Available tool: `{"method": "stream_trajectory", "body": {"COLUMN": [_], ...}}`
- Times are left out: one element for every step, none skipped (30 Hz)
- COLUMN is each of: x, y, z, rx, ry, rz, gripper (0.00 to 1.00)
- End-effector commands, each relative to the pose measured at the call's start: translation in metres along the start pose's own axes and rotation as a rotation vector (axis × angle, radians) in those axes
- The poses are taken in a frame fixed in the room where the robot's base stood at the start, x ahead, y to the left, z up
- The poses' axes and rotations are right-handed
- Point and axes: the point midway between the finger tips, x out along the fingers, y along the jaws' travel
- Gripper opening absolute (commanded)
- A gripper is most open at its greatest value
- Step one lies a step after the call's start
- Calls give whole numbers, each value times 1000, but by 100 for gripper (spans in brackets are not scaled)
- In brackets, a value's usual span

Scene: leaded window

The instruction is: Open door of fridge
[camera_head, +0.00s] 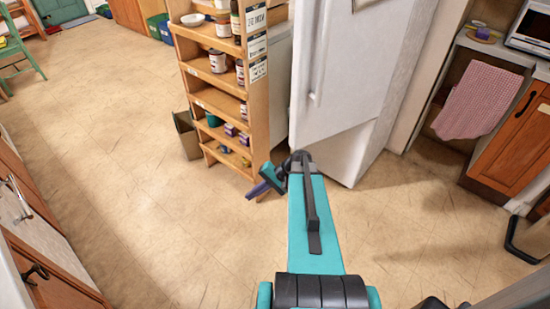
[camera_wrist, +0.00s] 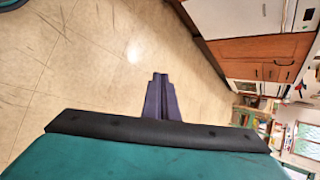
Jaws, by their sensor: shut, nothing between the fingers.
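The white fridge stands at the top centre-right in the head view. Its door (camera_head: 340,75) has a long vertical white handle (camera_head: 318,50) near its left edge. The door's bottom edge slants against the fridge's base (camera_head: 352,165), so the door looks swung out at an angle; my view does not show inside. My gripper (camera_head: 258,190) has purple fingers, shut and empty, below and left of the door, apart from the handle. My arm hides part of the floor before the fridge. In the wrist view the closed fingers (camera_wrist: 160,80) point over bare floor; the fridge is not seen there.
A wooden shelf (camera_head: 222,85) with jars and boxes stands just left of the fridge, close to my gripper. A cardboard box (camera_head: 186,135) sits beside it. A counter with a pink towel (camera_head: 478,98) is at right. Wooden cabinets (camera_head: 35,245) line the left. Open floor (camera_head: 110,130) lies between.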

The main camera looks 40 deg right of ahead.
Motion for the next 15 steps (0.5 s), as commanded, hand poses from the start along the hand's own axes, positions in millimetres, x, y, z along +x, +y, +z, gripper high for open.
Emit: {"method": "stream_trajectory", "body": {"x": [18,28,40,48,57,67,75,82,91,98,104,112,118,124,130], "y": [5,8,13,16,20,25,30,34,40,44,49,55,60,65,71], "z": [14,21,30,36,43,52,60,66,76,83,90,98,106,112,122], "rx": [-14,-23,-34,-43,-53,-66,-77,-87,-103,-115,-126,-144,-157,-170,-189], "ry": [-29,-43,-60,-74,-87,-105,-119,-132,-148,-161,-173,-189,-201,-214,-230], "rz": [39,64,96,120,145,177,201,226,258,283,308,340,364,389,421], "gripper": [0,0,0,0,0,0,0,0,0,0,0,0,0,0,0]}}
